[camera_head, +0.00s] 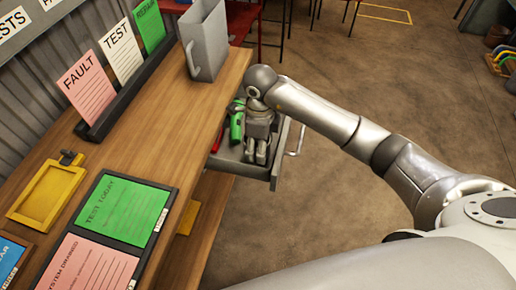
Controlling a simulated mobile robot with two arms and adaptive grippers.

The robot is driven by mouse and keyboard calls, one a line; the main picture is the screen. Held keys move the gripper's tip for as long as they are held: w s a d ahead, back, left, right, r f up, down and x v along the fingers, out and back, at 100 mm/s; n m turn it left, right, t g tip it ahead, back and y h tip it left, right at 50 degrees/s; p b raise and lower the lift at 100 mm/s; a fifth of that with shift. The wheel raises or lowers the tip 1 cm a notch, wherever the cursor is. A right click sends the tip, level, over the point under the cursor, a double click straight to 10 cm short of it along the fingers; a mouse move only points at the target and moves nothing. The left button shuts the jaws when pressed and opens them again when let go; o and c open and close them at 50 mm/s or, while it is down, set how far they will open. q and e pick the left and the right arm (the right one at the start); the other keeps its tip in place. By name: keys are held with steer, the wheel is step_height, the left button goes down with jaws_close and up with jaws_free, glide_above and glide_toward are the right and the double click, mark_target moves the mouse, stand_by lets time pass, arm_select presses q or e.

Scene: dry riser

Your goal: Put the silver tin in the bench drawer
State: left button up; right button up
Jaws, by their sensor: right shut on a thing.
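The bench drawer (257,172) is pulled out from the right side of the wooden bench, its grey tray open at the top. My right gripper (255,156) points down over the drawer, fingers inside its outline. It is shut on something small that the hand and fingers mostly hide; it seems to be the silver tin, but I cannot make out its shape. I cannot tell whether it touches the drawer floor. A green item (236,127) and a red item lie in the drawer left of the fingers. My left gripper is out of view.
A grey metal jug (205,45) stands on the bench above the drawer. A card rack, yellow tray (47,194) and green and pink notice boards (126,209) lie along the bench. The drawer's handle (298,140) faces right, over open floor.

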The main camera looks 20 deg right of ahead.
step_height(320, 180, down, 4)
steer(key=shift+r, duration=0.1)
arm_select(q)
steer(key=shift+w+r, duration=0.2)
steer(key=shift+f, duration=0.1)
arm_select(e)
steer(key=shift+f, duration=0.2)
steer(key=o, duration=0.7)
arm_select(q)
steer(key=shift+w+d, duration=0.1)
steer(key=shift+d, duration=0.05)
arm_select(e)
steer(key=shift+o, duration=0.2)
steer(key=shift+r, duration=0.1)
